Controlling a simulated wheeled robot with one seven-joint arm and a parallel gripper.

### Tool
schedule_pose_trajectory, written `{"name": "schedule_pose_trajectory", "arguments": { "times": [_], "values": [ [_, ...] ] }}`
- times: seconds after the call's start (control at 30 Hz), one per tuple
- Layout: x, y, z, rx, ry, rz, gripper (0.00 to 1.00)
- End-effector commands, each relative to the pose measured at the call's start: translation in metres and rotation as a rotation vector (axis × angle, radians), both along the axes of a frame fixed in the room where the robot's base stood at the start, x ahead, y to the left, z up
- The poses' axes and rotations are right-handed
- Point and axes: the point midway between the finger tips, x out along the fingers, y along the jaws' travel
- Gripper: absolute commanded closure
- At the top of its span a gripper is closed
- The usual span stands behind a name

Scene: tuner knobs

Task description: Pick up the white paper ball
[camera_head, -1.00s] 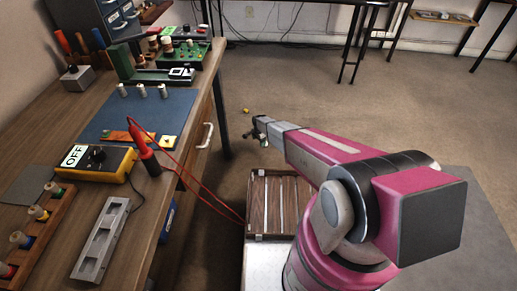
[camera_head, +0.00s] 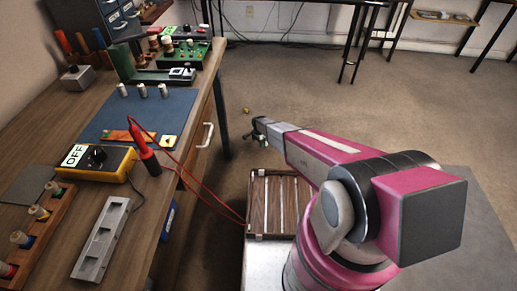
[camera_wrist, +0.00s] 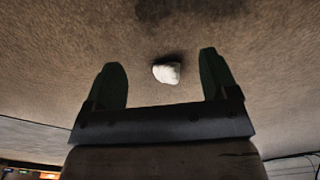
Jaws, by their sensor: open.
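The white paper ball (camera_wrist: 167,73) lies on the brown carpet in the wrist view. It shows between and a little beyond the two dark fingertips of my gripper (camera_wrist: 163,72), apart from both. My gripper is open and empty. In the head view my gripper (camera_head: 258,132) is low over the floor, to the right of the workbench. The paper ball cannot be made out in the head view.
The wooden workbench (camera_head: 70,129) fills the left, with a yellow meter (camera_head: 115,170) and red leads hanging over its edge. A small yellow thing (camera_head: 246,110) lies on the floor. Open carpet (camera_head: 330,110) lies beyond.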

Motion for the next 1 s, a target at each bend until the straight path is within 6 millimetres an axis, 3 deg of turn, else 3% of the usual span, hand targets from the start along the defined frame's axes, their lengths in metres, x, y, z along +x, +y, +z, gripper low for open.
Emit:
{"name": "schedule_pose_trajectory", "arguments": {
  "times": [0.37,0.63,0.87,0.9,1.0],
  "values": [
    [-0.002,0.001,-0.046,-0.001,0.001,0.0,0.2],
    [-0.003,0.001,-0.049,0.0,0.0,0.0,0.2],
    [-0.003,0.001,-0.049,0.0,0.0,0.0,0.95],
    [-0.003,0.001,-0.049,0.0,0.0,0.0,1.0],
    [-0.003,0.001,-0.049,0.0,0.0,0.0,1.0]
  ]
}}
